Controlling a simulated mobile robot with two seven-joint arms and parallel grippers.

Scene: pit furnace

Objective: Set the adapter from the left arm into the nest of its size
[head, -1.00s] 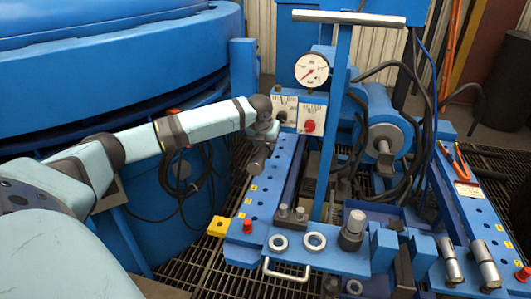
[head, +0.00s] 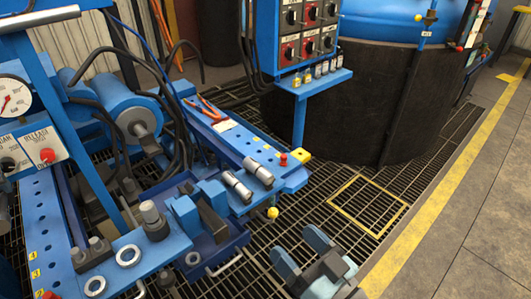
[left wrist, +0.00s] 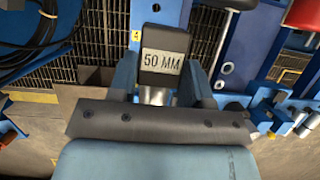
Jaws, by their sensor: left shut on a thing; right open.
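My left gripper (left wrist: 162,88) shows in the left wrist view, shut on the adapter (left wrist: 160,64), a dark block with a "50 MM" label and a bright metal part below it. The left gripper and adapter do not show in the head view. My right gripper (head: 298,248) is open and empty at the bottom of the head view, over the floor grating. A blue bench at left carries two flat metal rings (head: 127,255) (head: 95,285) and a thick upright metal plug (head: 152,217). I cannot read any nest's size.
Two metal cylinders (head: 236,187) (head: 259,172) lie on the right blue rail, near red-handled pliers (head: 210,110). A control box (head: 302,32) and a shelf of small bottles (head: 318,78) stand behind. A yellow square (head: 368,205) marks the grating. The floor at right is clear.

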